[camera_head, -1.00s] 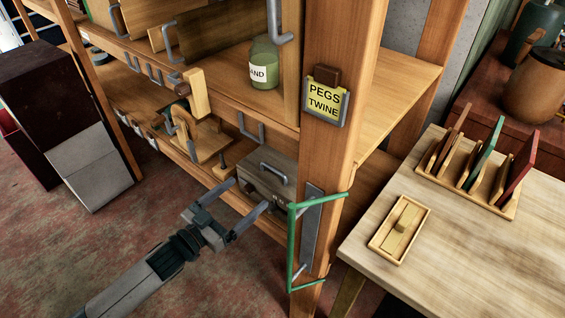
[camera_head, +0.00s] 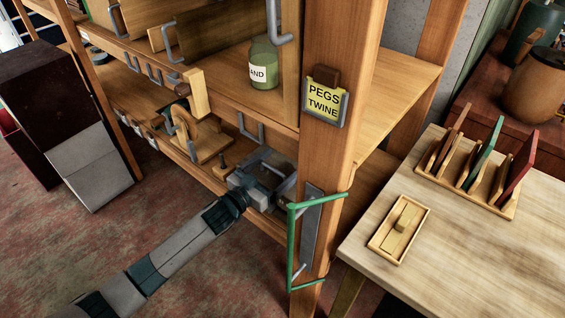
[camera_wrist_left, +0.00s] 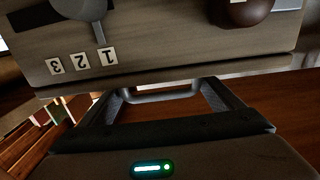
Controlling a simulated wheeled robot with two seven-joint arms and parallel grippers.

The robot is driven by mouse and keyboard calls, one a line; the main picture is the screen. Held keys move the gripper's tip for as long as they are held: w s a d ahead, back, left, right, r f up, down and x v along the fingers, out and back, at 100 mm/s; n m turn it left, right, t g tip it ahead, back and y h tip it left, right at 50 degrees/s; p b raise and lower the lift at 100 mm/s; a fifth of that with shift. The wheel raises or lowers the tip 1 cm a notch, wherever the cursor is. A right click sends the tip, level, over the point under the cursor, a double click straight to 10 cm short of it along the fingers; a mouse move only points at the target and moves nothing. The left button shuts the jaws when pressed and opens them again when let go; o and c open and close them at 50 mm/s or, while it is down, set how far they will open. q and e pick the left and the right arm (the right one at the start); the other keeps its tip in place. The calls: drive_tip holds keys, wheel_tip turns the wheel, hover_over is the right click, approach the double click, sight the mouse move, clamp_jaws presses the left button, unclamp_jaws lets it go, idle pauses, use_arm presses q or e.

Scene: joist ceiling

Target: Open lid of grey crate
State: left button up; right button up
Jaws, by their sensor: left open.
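The grey crate (camera_head: 287,163) sits on the lower shelf beside the front post, mostly covered by my left gripper (camera_head: 266,174) in the head view. In the left wrist view, a grey-brown panel, which looks like the crate (camera_wrist_left: 190,58), fills the top, with upside-down number tags 1, 2, 3. A grey bar handle (camera_wrist_left: 160,96) shows at the panel's lower edge, between the fingers of my left gripper (camera_wrist_left: 163,90). The gripper is open, with a finger on each side of the handle. I cannot tell whether either finger touches it. My right gripper is not in view.
A green bracket (camera_head: 291,245) juts from the post close to my left wrist. A wooden jig (camera_head: 203,138) stands left of the crate on the shelf. A glass jar (camera_head: 264,65) stands on the shelf above. The table (camera_head: 385,290) is at right.

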use_arm(q)
drive_tip(key=shift+x, duration=0.8)
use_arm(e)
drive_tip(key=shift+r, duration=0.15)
use_arm(q)
drive_tip(key=c, duration=1.2)
